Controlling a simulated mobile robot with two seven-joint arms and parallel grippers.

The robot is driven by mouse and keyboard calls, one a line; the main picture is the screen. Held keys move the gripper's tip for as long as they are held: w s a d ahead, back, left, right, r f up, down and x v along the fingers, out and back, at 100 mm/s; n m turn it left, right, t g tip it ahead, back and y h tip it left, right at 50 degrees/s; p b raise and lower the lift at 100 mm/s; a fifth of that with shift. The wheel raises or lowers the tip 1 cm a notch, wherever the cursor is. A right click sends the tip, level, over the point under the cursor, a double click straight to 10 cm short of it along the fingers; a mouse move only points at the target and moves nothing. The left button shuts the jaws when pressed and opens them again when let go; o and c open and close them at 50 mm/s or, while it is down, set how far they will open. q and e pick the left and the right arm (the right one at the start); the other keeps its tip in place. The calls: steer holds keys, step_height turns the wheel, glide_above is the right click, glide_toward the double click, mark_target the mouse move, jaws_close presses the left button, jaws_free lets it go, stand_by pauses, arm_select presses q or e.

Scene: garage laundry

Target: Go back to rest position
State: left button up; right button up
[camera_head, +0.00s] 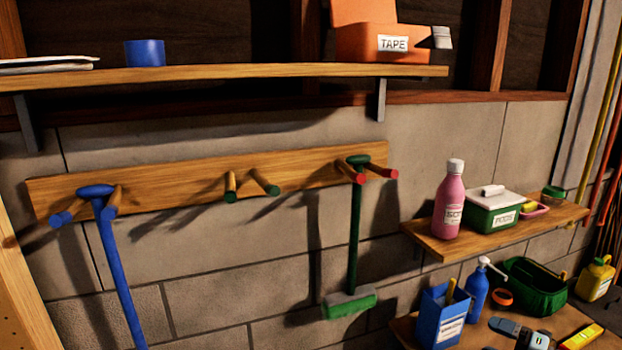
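Neither of my grippers shows in the head view, and no part of my arms is visible. The task names no object. In front of me is a wooden peg rail (205,187) on a block wall. A blue long-handled tool (117,265) hangs from the blue pegs at its left end. A green tool (354,240) with a grey and green head at the bottom hangs from the red-tipped pegs at its right end. The middle pair of green-tipped pegs (250,184) is bare.
An upper shelf (250,73) holds a blue cup (145,53) and an orange TAPE box (377,42). A small right shelf (440,247) holds a pink bottle (449,205) and a green box (491,212). Below it, a cluttered surface (404,328) holds a blue container (440,318) and a green basket (535,284).

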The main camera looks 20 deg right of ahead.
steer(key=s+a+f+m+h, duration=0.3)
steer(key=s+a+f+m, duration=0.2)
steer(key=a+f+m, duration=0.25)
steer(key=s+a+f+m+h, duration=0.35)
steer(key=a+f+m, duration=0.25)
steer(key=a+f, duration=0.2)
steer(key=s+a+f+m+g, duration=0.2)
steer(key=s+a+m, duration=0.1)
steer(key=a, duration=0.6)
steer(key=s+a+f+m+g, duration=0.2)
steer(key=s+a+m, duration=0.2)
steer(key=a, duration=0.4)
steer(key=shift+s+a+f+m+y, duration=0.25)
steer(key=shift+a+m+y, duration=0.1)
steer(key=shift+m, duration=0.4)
